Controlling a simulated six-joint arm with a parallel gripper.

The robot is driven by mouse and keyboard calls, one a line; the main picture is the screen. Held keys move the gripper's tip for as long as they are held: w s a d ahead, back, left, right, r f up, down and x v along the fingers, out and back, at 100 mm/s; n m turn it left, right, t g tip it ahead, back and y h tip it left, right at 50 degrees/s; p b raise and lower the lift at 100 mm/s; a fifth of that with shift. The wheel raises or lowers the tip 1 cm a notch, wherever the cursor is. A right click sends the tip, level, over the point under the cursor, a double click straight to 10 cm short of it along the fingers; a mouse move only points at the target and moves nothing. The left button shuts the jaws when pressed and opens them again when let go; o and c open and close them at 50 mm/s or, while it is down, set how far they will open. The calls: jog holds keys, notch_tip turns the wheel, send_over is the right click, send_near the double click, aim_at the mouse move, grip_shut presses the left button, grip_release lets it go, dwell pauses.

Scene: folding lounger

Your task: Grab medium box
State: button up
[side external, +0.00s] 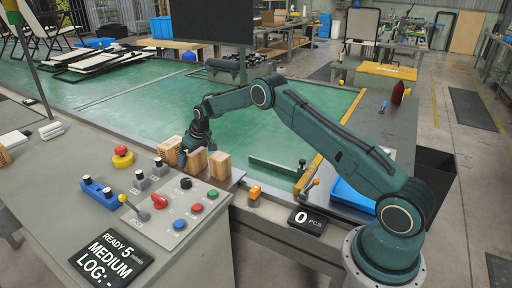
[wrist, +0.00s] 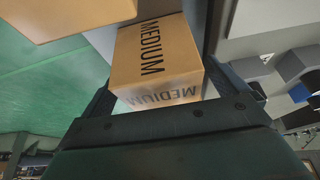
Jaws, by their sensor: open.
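In the wrist view a cardboard box marked MEDIUM (wrist: 158,50) stands between the two fingers of my gripper (wrist: 172,95). The label shows on two of its faces. The fingers are open on either side of the box; whether they touch it I cannot tell. In the side external view my gripper (side external: 187,153) points down among several small light-brown boxes. The middle box (side external: 197,162) is right beside it and partly hidden. Their labels are too small to read there.
Another box (wrist: 65,12) is close by at the wrist view's top left. In the side view, a box (side external: 170,149) is on the left and another (side external: 220,166) on the right. A control panel (side external: 172,208) with knobs and buttons is in front. Green surface (side external: 130,110) lies behind.

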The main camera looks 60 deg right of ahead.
jog(key=shift+w+f, duration=0.25)
jog(key=shift+f, duration=0.3)
jog(key=c, duration=1.2)
jog(key=shift+o, duration=0.2)
jog(key=shift+r, duration=0.2)
notch_tip(320, 180, up, 20)
jog(key=shift+f, duration=0.15)
